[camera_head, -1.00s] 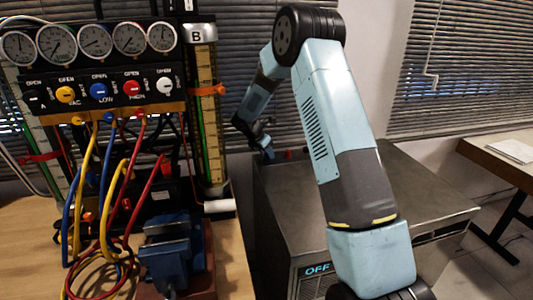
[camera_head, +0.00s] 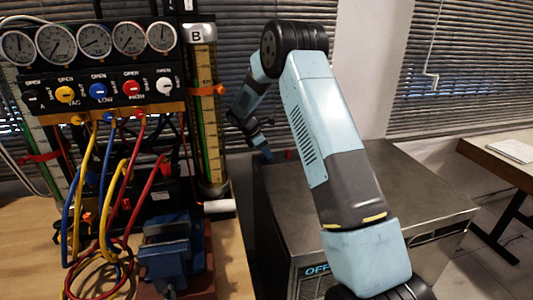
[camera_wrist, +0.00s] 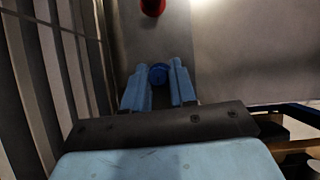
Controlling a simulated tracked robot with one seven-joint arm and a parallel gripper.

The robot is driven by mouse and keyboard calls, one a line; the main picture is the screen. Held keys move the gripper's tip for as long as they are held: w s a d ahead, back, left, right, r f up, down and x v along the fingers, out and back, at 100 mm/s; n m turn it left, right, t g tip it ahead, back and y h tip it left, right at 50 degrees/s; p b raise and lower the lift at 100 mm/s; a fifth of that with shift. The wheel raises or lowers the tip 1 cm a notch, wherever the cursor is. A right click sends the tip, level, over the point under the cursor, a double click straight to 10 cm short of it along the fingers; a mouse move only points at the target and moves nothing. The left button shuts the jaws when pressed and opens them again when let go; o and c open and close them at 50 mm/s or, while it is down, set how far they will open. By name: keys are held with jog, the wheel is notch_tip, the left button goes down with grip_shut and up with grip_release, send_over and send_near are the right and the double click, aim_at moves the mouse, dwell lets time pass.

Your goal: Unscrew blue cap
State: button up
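The blue cap (camera_wrist: 158,73) is a small round knob in the wrist view, on the grey metal top of the cabinet (camera_head: 400,185). My gripper (camera_wrist: 158,66) is open, with one blue finger on each side of the cap near the fingertips. I cannot tell whether either finger touches it. In the head view my gripper (camera_head: 263,150) points down at the back left of the cabinet top. The blue cap cannot be told apart from the blue fingers there.
A red cap (camera_wrist: 152,6) stands just beyond the blue one and also shows right of my gripper in the head view (camera_head: 290,155). A gauge panel (camera_head: 95,70) with hoses and a blue vise (camera_head: 165,255) stand at left. Window blinds are close behind.

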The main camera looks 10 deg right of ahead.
jog(key=shift+s+f, duration=0.15)
jog(key=shift+s, duration=0.05)
grip_shut()
jog(key=shift+s+n+t, duration=0.1)
jog(key=shift+n+t, duration=0.2)
jog(key=shift+n, duration=0.6)
jog(key=shift+f+n+t, duration=0.1)
jog(key=shift+n+t, duration=0.5)
jog(key=shift+n, duration=0.6)
jog(key=n+t+y, duration=0.1)
jog(key=n, duration=0.2)
jog(key=shift+a+n+t+y, duration=0.1)
jog(key=shift+n+t+y, duration=0.4)
jog(key=shift+n, duration=0.3)
jog(key=shift+r, duration=0.3)
